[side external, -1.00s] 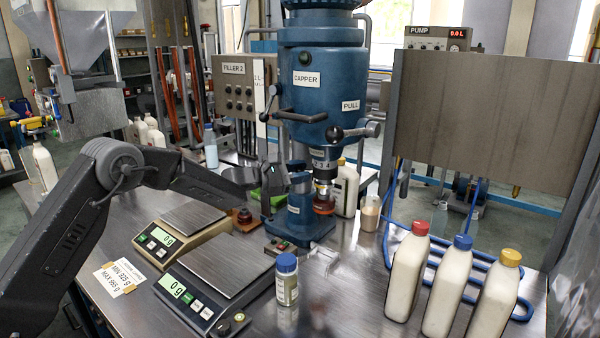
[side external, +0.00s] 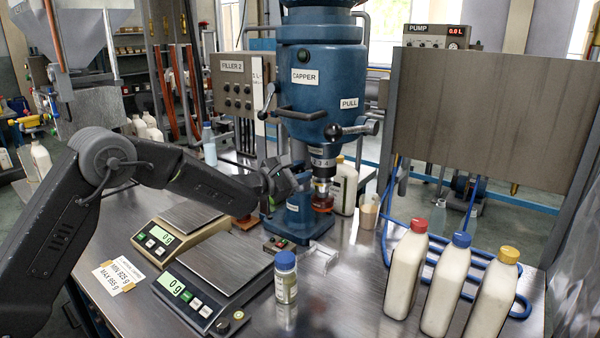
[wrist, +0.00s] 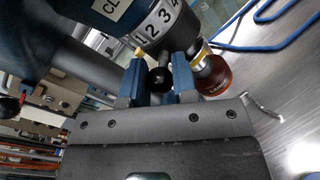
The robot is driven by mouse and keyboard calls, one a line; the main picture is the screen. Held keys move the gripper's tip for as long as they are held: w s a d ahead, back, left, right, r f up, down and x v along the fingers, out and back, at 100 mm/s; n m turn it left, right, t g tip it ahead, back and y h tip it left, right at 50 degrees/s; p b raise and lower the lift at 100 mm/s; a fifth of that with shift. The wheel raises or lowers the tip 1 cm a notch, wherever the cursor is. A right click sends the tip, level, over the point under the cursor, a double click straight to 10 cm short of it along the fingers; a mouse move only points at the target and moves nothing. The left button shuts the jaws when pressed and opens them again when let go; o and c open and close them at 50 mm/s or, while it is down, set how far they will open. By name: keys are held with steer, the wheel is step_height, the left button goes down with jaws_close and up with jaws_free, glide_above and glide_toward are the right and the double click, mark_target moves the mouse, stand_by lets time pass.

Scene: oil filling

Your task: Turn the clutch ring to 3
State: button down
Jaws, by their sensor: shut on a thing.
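The clutch ring (side external: 321,160) is a grey band with numerals under the blue capper head (side external: 306,95). In the wrist view the ring (wrist: 168,24) shows 1, 2, 3 and 4 along its edge. A short lever with a black ball tip (wrist: 160,78) stands out below the ring. My gripper (wrist: 158,82) has its two blue fingers closed on this lever. In the side view my gripper (side external: 295,185) is left of the ring, and its grip there is hard to see. I cannot tell which numeral is at the index mark.
The red-brown capping chuck (wrist: 213,77) sits just below the ring, close to my fingers. Two scales (side external: 215,285) and a blue-capped sample bottle (side external: 286,278) stand in front. Three white bottles (side external: 452,285) stand at right. The blue capper column is close behind my gripper.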

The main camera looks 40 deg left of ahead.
steer(key=c, duration=0.9)
jaws_free()
steer(key=v, duration=1.4)
steer(key=shift+c, duration=0.2)
